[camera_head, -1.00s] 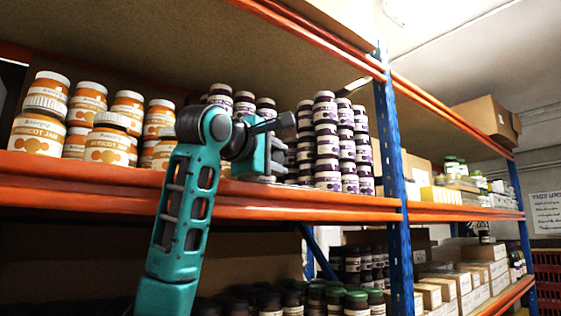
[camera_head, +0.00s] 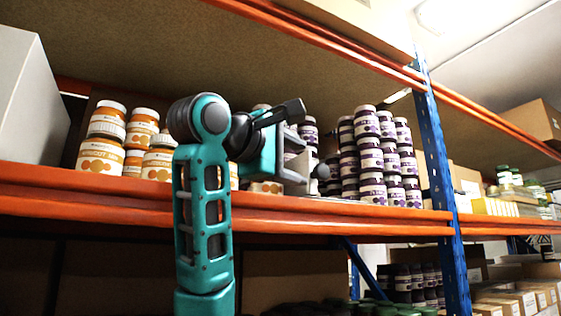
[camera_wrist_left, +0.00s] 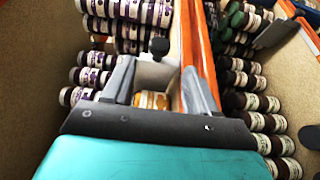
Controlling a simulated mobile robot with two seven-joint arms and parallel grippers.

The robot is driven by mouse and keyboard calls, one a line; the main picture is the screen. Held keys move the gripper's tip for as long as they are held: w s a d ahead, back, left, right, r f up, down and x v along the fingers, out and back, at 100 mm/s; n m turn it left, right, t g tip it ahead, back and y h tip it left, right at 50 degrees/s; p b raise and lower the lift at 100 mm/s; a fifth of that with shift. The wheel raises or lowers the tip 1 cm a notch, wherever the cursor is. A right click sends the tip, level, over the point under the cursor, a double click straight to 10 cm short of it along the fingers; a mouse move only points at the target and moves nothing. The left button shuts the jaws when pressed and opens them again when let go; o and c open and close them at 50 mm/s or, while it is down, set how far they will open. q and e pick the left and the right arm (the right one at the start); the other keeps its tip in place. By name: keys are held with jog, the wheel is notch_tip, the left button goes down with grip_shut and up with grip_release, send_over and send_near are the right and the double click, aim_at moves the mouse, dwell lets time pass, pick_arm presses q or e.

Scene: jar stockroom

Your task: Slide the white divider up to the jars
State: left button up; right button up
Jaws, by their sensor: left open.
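The white divider (camera_head: 299,160) shows in part beside my left gripper, with a dark knob (camera_head: 321,172) on its right. In the left wrist view, the white divider (camera_wrist_left: 153,74) and its black knob (camera_wrist_left: 158,46) lie just beyond the gap between the fingers. My left gripper (camera_head: 302,142) is open; its fingers (camera_wrist_left: 160,84) spread either side of the white piece, and I cannot tell whether they touch it. Purple-labelled jars (camera_head: 371,160) stand stacked to the right, apart from the knob. Orange apricot jars (camera_head: 103,155) stand to the left, partly behind my arm. My right gripper is not in view.
The orange shelf edge (camera_head: 100,195) runs along the front, and a blue upright (camera_head: 440,170) stands right of the purple jars. A large pale grey panel or box (camera_head: 30,100) is at the far left. More jars (camera_head: 410,280) stand on the shelf below.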

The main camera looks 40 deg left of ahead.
pick_arm(q)
jog(key=s, duration=0.4)
jog(key=shift+d, duration=0.2)
jog(key=shift+w, duration=0.15)
